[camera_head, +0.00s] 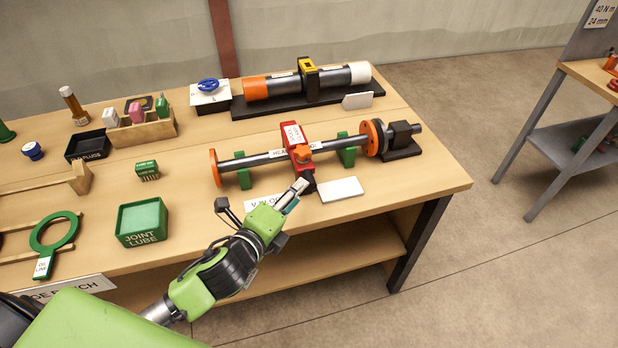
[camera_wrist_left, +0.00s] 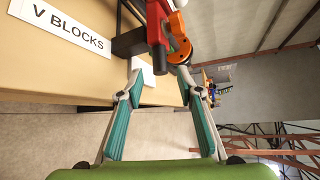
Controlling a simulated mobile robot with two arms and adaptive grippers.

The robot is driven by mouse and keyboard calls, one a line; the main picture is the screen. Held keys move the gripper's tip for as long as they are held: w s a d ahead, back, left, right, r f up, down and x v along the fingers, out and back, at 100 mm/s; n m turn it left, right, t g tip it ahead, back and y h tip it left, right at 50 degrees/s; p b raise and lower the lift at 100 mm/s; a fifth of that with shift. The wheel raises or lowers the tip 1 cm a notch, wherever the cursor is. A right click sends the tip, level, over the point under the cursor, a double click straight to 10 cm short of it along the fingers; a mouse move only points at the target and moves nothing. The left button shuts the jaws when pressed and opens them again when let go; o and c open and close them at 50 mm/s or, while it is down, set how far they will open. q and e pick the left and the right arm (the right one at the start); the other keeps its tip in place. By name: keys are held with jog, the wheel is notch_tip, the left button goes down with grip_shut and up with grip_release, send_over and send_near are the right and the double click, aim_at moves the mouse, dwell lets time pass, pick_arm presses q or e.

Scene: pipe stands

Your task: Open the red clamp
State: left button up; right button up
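The red clamp (camera_head: 294,136) sits around the grey pipe (camera_head: 258,159) on the bench, with an orange knob (camera_head: 301,153) on its near side. My left gripper (camera_head: 298,187) is just in front of the clamp, at its lower near side. In the left wrist view the fingers (camera_wrist_left: 160,76) are spread apart with nothing held between them. Contact between fingertips and clamp cannot be told. My right gripper is not in view.
Green V blocks (camera_head: 346,150) support the pipe, which has orange flanges (camera_head: 215,168). A white card (camera_head: 341,189) lies right of my gripper. A green joint lube box (camera_head: 142,222) stands left.

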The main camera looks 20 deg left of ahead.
aim_at(309, 180)
pick_arm(q)
jog(key=x, duration=0.8)
jog(key=shift+p, duration=0.3)
jog(key=shift+c, duration=0.3)
grip_shut()
